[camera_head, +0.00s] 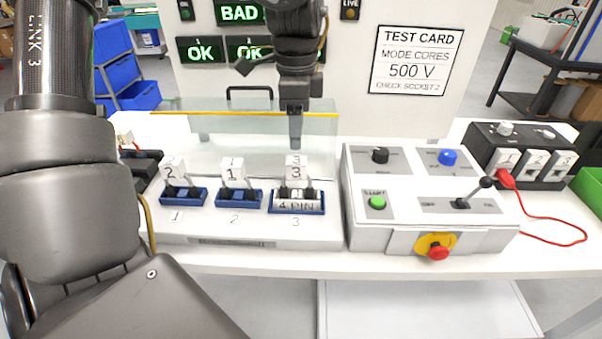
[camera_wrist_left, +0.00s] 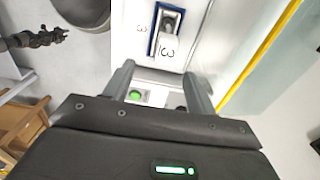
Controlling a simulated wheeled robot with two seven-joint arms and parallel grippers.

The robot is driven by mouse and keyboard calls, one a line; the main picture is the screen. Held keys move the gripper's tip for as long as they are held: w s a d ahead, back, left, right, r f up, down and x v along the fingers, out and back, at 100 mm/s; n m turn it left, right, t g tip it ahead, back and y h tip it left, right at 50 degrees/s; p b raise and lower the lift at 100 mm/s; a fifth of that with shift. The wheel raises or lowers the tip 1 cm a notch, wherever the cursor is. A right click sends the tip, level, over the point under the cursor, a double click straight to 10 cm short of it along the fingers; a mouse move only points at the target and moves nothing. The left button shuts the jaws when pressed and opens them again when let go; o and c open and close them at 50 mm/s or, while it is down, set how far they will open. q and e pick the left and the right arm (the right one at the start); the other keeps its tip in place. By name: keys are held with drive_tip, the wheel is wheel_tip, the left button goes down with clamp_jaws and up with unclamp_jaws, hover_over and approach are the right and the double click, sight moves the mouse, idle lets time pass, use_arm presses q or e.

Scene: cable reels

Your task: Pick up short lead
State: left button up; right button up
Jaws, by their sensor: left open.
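No lead in view is marked as short. Three blue nests stand in a row on the white bench unit: the left nest (camera_head: 183,197), the middle nest (camera_head: 239,199) and the right nest (camera_head: 297,204). Each holds dark plug ends with a white numbered block behind: 2 (camera_head: 173,167), 1 (camera_head: 232,172) and 3 (camera_head: 296,172). The right nest also bears a "4 PIN" label. My left gripper (camera_head: 295,140) points down above block 3, open and empty; one finger hides the other. In the left wrist view its fingers (camera_wrist_left: 160,85) are apart, near block 3 (camera_wrist_left: 168,47).
A clear guard with a yellow edge (camera_head: 200,113) stands behind the nests. Right of them is a control box (camera_head: 370,233) with knobs, a lever and a red stop button (camera_head: 438,253). A red lead (camera_head: 550,240) runs from a black socket box (camera_head: 485,139).

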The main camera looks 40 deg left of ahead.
use_arm(q)
hover_over(297, 160)
drive_tip(key=f, duration=0.4)
drive_tip(key=shift+s+d+f, duration=0.15)
drive_tip(key=shift+d+f, duration=0.05)
drive_tip(key=shift+d, duration=0.2)
drive_tip(key=shift+f, duration=0.3)
drive_tip(key=shift+s, duration=0.2)
drive_tip(key=shift+f+p, duration=0.25)
drive_tip(key=shift+p, duration=0.15)
drive_tip(key=f, duration=0.2)
drive_tip(key=f+p, duration=0.1)
drive_tip(key=shift+w+a+f, duration=0.3)
drive_tip(key=shift+a+f, duration=0.05)
drive_tip(key=shift+a, duration=0.05)
drive_tip(key=shift+f, duration=0.45)
drive_tip(key=c, duration=1.1)
wheel_tip(297, 160, up, 9)
drive_tip(key=shift+f+b, duration=0.2)
drive_tip(key=shift+b, duration=0.45)
drive_tip(key=shift+r, duration=0.6)
drive_tip(key=shift+b, duration=0.35)
drive_tip(key=shift+r, duration=0.15)
use_arm(e)
drive_tip(key=shift+w+a, duration=0.1)
drive_tip(key=shift+a, duration=0.1)
